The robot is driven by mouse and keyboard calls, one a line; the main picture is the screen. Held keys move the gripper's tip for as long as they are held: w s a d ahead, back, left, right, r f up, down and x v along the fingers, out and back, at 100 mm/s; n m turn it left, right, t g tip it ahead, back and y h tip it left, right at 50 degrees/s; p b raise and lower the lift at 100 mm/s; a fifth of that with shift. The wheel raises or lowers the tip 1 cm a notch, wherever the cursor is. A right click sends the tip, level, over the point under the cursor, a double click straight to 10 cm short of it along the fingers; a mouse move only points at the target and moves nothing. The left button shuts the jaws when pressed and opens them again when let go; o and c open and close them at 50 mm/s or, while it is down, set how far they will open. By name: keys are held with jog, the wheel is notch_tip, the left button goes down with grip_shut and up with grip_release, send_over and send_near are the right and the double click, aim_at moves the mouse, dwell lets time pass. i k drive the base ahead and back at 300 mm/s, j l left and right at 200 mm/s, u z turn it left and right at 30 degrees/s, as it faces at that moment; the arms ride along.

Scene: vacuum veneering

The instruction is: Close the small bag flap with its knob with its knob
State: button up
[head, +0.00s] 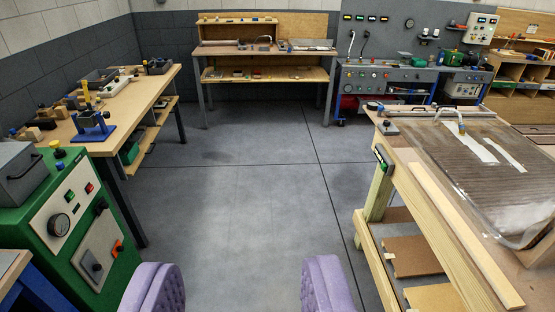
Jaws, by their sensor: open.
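My gripper (236,278) shows at the bottom edge as two purple padded fingers, wide apart, with only floor between them. A large clear bag (525,222) lies over a dark ribbed panel on the wooden bench at the right. Two pale strips (480,148) and a bent metal hose fitting (450,116) are on the bag. My gripper is well away from the bag and touches nothing.
A green machine (40,225) with dials stands at the left, beside a workbench (140,95) with tools. Another bench (265,50) and a grey control cabinet (385,85) stand at the back. The right bench (455,235) has lower shelves. The middle floor (235,180) is clear.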

aim_at(310, 40)
jog(key=i+l, duration=0.1)
jog(key=i, duration=2.6)
jog(key=i+z, duration=0.2)
jog(key=i, duration=1)
jog(key=i+j+z, duration=0.2)
jog(key=i, duration=1)
jog(key=i+z, duration=0.4)
jog(key=i, duration=0.2)
jog(key=i+z, duration=0.4)
jog(key=i, duration=0.25)
jog(key=i+l+z, duration=0.15)
jog(key=i+z, duration=0.15)
jog(key=i, duration=0.2)
jog(key=i+z, duration=0.35)
jog(key=i, duration=0.15)
jog(key=i+l+u, duration=0.8)
jog(key=l+u, duration=0.2)
jog(key=i+l+u, duration=0.2)
jog(key=l+u, duration=0.2)
jog(key=i+l+u, duration=0.1)
jog(key=l+u, duration=0.3)
jog(key=i+l+u, duration=0.1)
jog(key=l+u, duration=0.95)
jog(key=l, duration=0.3)
jog(key=i+l, duration=0.1)
jog(key=i, duration=0.4)
jog(key=i+l, duration=0.1)
jog(key=i, duration=0.4)
